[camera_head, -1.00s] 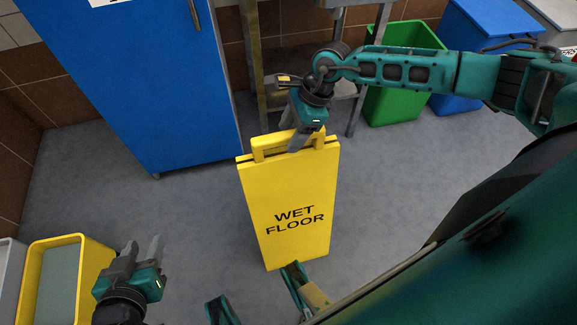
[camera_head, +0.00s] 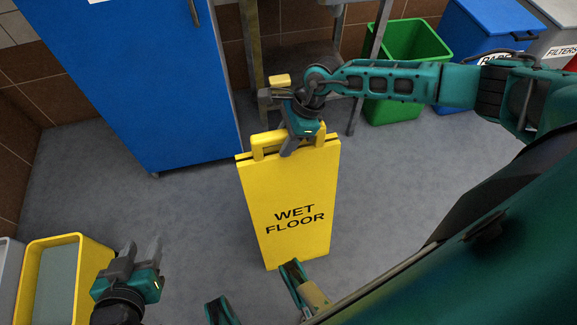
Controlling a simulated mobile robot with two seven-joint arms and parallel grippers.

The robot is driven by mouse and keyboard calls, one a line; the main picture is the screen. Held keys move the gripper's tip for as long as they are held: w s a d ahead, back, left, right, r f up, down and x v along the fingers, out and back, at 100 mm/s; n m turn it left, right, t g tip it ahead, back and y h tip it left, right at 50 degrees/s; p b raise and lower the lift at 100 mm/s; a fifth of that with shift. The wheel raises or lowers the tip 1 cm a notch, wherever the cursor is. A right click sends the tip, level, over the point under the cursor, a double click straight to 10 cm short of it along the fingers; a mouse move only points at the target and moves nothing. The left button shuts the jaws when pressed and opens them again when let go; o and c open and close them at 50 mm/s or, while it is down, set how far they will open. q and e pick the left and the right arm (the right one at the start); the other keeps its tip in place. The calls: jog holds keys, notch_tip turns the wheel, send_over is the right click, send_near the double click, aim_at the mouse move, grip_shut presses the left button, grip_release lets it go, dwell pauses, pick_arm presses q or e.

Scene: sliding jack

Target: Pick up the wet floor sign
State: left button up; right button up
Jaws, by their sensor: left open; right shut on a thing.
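The yellow wet floor sign (camera_head: 288,205) stands upright and folded in the middle of the head view, with black "WET FLOOR" lettering facing me. My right gripper (camera_head: 289,150) comes in from the upper right and is shut on the handle at the sign's top edge. The gripper's body hides part of that handle. My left gripper (camera_head: 145,250) is at the lower left, open and empty, its fingers pointing up in the picture, well apart from the sign. The sign's bottom edge looks to be at or near the floor; I cannot tell if it touches.
A blue cabinet (camera_head: 135,80) stands at the upper left. A green bin (camera_head: 405,55) and a blue bin (camera_head: 485,35) stand at the back right, beside a metal table. A yellow bin (camera_head: 75,241) is at the lower left. Grey floor (camera_head: 185,205) is clear around the sign.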

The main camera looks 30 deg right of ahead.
grip_shut()
dwell(0.3)
dwell(0.4)
jog(key=shift+w+r, duration=0.1)
jog(key=shift+r, duration=0.05)
